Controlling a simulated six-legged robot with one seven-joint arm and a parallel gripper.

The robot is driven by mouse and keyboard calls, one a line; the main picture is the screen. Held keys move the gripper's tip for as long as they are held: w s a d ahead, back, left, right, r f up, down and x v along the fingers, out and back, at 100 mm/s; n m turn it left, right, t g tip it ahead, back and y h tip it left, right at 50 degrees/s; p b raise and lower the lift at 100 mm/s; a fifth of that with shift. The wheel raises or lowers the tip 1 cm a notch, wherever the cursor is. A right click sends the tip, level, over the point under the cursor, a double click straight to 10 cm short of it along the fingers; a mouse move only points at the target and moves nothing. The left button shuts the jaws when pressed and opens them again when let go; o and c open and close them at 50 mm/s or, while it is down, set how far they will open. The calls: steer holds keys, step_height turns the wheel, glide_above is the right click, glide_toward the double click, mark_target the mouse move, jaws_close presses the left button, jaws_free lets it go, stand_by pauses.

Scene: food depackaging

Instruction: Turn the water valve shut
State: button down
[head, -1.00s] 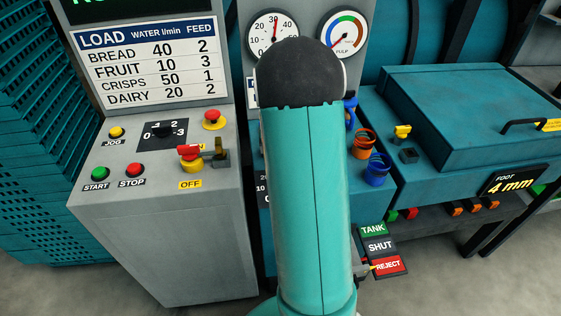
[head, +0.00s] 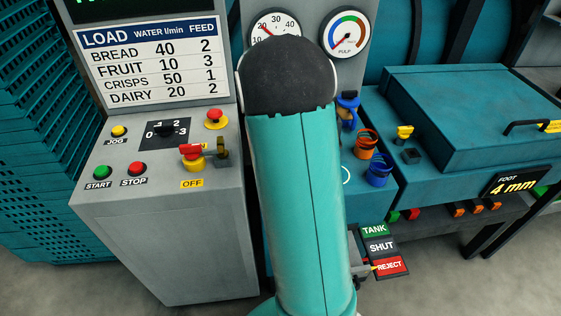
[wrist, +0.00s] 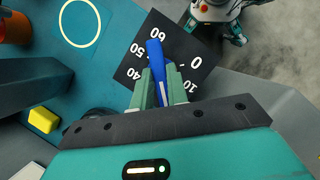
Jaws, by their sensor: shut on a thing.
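The water valve's blue lever (wrist: 154,58) shows in the wrist view over a black dial plate (wrist: 186,47) with white numbers, including 40, 50, 60 and 0. My gripper (wrist: 160,88) is shut on the lever, with a pale green finger on each side. The lever's far end lies near the 50 and 60 marks; its pivot is not clear. In the head view my own arm hides the gripper, lever and dial.
Left is a grey console with a red-handled OFF switch (head: 191,153) and a load table (head: 152,65). A yellow block (wrist: 43,119) shows in the wrist view.

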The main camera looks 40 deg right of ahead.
steer(key=n, duration=0.2)
steer(key=n+h, duration=0.1)
steer(key=n, duration=0.1)
steer(key=shift+a+n+t+h, duration=0.15)
steer(key=shift+n+t+h, duration=0.15)
steer(key=shift+t, duration=0.1)
steer(key=n+t+h, duration=0.1)
steer(key=n, duration=0.3)
steer(key=shift+s+a+n, duration=0.1)
steer(key=shift+n, duration=0.2)
steer(key=n+t, duration=0.1)
steer(key=n, duration=0.1)
steer(key=n+h, duration=0.1)
steer(key=n, duration=0.1)
steer(key=shift+s+n+t, duration=0.15)
steer(key=shift+n+t, duration=0.15)
steer(key=shift+t, duration=0.1)
steer(key=shift+s+n+t, duration=0.1)
steer(key=shift+n+t, duration=0.7)
steer(key=shift+n, duration=1.1)
steer(key=c, duration=1.4)
jaws_free()
